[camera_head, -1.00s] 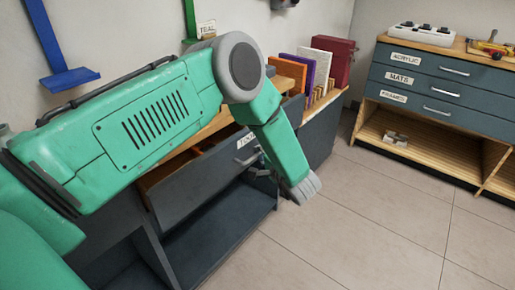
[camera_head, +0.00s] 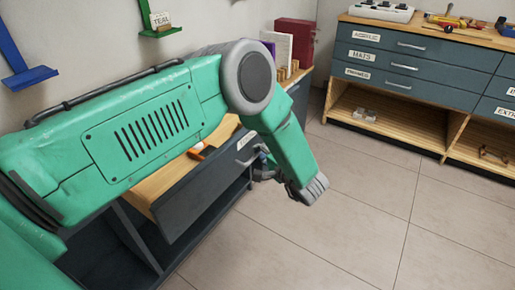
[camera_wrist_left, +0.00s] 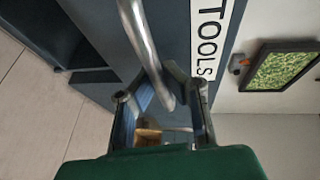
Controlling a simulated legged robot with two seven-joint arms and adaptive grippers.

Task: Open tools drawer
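In the head view my left gripper (camera_head: 266,168) is at the drawer front, partly hidden by my forearm. My right gripper is out of view.
A second cabinet (camera_head: 425,80) with labelled drawers stands at the back right. Books (camera_head: 292,40) stand past the drawer. Green (camera_head: 160,36) and blue (camera_head: 30,77) brackets are on the wall. The tiled floor (camera_head: 330,230) at right is clear.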

